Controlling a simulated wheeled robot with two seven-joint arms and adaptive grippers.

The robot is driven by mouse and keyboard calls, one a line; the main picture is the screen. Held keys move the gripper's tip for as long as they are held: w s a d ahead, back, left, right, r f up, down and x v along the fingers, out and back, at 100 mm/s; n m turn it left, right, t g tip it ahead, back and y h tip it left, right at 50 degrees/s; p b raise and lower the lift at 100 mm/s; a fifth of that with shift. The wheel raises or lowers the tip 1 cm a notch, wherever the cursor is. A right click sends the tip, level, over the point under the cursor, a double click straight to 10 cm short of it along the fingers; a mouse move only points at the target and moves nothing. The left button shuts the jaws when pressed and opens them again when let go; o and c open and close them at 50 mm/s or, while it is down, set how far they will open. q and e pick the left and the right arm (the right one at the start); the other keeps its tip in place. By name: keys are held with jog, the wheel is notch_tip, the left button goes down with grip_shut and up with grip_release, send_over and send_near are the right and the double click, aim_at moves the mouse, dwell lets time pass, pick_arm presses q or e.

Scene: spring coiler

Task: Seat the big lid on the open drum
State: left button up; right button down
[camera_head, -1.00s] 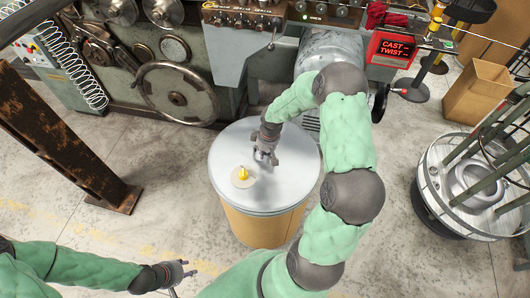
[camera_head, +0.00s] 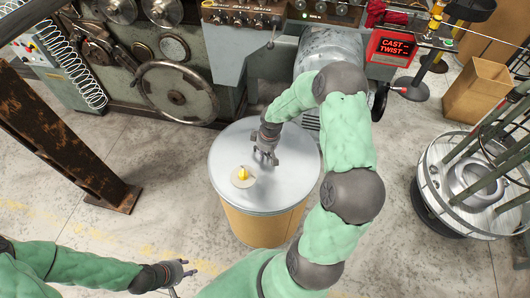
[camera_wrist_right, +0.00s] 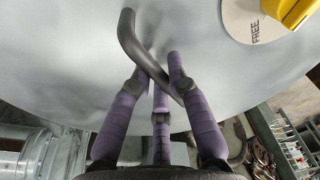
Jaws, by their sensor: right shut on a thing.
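The big round grey lid (camera_head: 225,145) covers the top of the tan drum (camera_head: 265,228); from above I cannot tell whether its rim is fully down. My right gripper (camera_head: 266,158) is over the lid's middle, shut on its dark bar handle. In the right wrist view the purple fingers (camera_wrist_right: 160,80) close around the handle (camera_wrist_right: 130,35), with the lid's grey surface (camera_wrist_right: 60,60) behind. My left gripper (camera_head: 183,279) is low at the left, away from the drum, open and empty.
A round tag with a yellow piece (camera_head: 243,174) lies on the lid, left of my right gripper. The coiling machine (camera_head: 175,95) stands behind. A rusty post (camera_head: 70,150) is at left, a round metal stand (camera_head: 470,190) at right. Floor around the drum is clear.

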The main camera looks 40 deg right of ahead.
jog(key=shift+w+r, duration=0.1)
jog(key=c, duration=1.1)
grip_release()
jog(key=o, duration=0.5)
jog(key=shift+o, duration=0.2)
notch_tip(320, 180, up, 12)
jog(key=p, duration=0.9)
